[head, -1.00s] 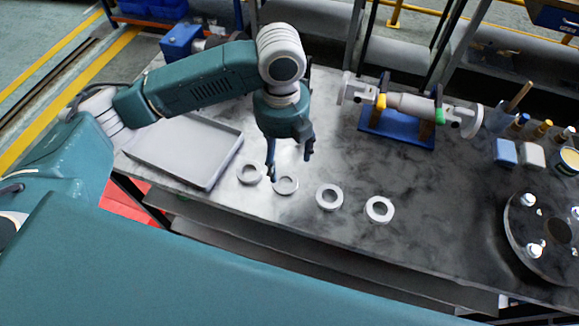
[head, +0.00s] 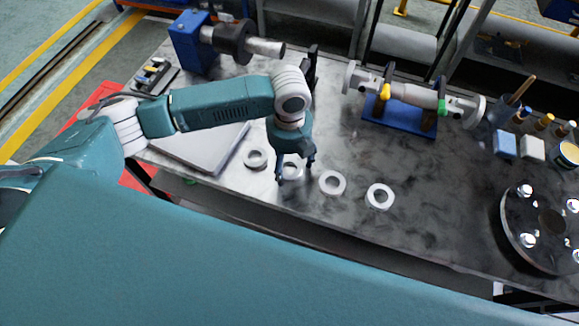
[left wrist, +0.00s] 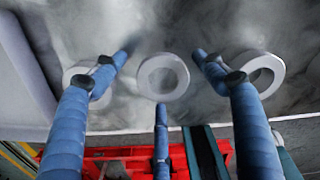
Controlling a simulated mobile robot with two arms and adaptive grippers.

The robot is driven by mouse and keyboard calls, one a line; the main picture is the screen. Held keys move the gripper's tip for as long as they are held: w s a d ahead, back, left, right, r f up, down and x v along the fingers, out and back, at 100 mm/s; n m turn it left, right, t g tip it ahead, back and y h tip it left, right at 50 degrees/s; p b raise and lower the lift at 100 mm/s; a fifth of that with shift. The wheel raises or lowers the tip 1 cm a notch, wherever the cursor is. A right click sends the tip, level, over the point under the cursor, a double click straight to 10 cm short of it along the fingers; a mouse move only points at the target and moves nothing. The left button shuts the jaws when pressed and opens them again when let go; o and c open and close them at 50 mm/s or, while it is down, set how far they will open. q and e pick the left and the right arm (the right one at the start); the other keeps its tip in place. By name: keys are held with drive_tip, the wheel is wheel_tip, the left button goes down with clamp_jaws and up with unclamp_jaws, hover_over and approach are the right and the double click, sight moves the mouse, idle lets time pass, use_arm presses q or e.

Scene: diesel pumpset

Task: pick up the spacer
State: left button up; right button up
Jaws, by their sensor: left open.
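Several pale grey ring spacers lie flat in a row along the front of the metal bench. My left gripper (head: 295,174) points down at the second spacer from the left (head: 291,169), with fingers open around it. In the left wrist view this spacer (left wrist: 163,62) sits centred between the spread blue fingers (left wrist: 163,75), and nothing is gripped. The first spacer (head: 256,158) is to its left, and the third (head: 332,183) and the far right one (head: 380,196) are to its right. Whether the fingertips touch the bench is unclear. My right gripper is out of view.
A grey tray (head: 205,158) is left of the spacers, partly behind my arm. A blue stand (head: 400,115) holding a shaft assembly is behind them. A dark round flange (head: 545,225) with bolts is at the right. Open bench (head: 440,185) lies between.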

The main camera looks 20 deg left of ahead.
use_arm(q)
drive_tip(key=shift+c, duration=0.5)
drive_tip(key=c, duration=1.2)
drive_tip(key=shift+o, duration=0.2)
drive_tip(key=shift+r, duration=0.15)
